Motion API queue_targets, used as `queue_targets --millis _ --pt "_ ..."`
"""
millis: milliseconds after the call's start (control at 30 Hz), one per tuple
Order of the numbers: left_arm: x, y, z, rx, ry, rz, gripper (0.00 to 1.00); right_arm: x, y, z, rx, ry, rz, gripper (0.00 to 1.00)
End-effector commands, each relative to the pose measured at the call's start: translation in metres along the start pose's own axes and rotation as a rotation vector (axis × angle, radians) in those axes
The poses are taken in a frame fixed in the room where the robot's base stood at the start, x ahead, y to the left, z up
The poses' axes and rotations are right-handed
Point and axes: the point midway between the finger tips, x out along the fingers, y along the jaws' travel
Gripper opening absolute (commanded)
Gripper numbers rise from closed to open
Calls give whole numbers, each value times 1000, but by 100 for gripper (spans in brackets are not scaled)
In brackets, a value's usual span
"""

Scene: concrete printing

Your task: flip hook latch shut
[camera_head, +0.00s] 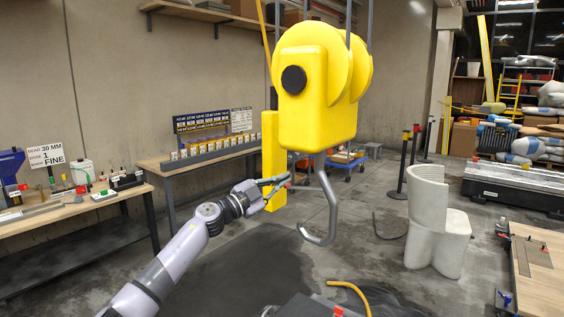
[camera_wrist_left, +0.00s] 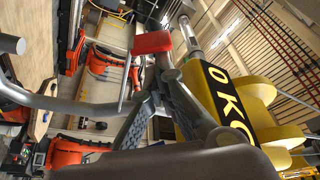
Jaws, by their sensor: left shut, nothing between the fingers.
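A large grey hook (camera_head: 326,205) hangs below the yellow hoist block (camera_head: 308,110) near the middle of the head view. My left gripper (camera_head: 286,181) is to the left of the hook's shank, below the block, with its fingers shut and empty. In the left wrist view, the dark gripper fingers (camera_wrist_left: 155,98) point up toward a red tab (camera_wrist_left: 152,42), which seems to belong to the latch. Whether they touch it I cannot tell. A grey curved bar, probably the hook (camera_wrist_left: 60,104), runs in from the left. The latch's position is unclear. My right gripper is not in view.
Workbenches with tools (camera_head: 75,205) line the left wall. A white printed chair (camera_head: 437,225) stands to the right of the hook. A yellow hose (camera_head: 352,292) lies at the bottom.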

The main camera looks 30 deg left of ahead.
Motion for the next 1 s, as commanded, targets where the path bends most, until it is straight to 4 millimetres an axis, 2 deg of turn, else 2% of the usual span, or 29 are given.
queue_targets --millis 267,567,933,967,1000 --pt "-6 28 18 -253 -2 -85 0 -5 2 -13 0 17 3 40" --pt "-5 22 15 -244 1 -85 0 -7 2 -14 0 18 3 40" --pt "3 -14 -8 -245 -1 -89 0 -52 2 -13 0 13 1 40" --pt "2 -14 -8 -245 -2 -88 0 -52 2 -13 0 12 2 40" --pt "-10 -3 -1 -244 -4 -86 0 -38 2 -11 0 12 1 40"
